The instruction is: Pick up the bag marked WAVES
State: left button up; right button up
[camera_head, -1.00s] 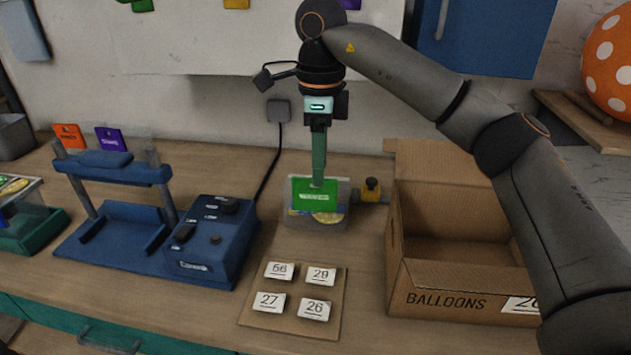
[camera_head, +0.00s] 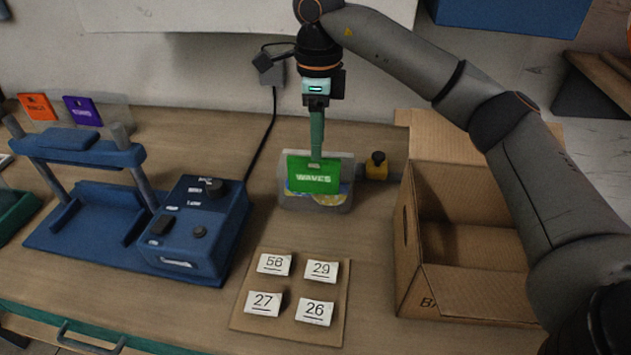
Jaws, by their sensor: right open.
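The bag marked WAVES (camera_head: 313,176) stands on the table in the middle of the head view. It is a clear pouch with a green label, and something yellow and blue shows behind the label. My right gripper (camera_head: 316,160) points straight down at the top of the green label. Its fingers show edge-on, and they are open around or just in front of the label's upper edge; I cannot tell which. My left gripper is not in the view.
A blue press (camera_head: 85,170) with a control box (camera_head: 195,230) stands at the left. A board with number cards (camera_head: 293,297) lies in front of the bag. An open cardboard box (camera_head: 465,235) is at the right. A small yellow-and-black fitting (camera_head: 376,165) sits beside the bag.

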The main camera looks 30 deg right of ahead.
aim_at(316, 172)
notch_tip(316, 172, down, 6)
jog(key=shift+w+r, duration=0.1)
jog(key=shift+w, duration=0.05)
dwell(0.3)
grip_shut()
dwell(1.3)
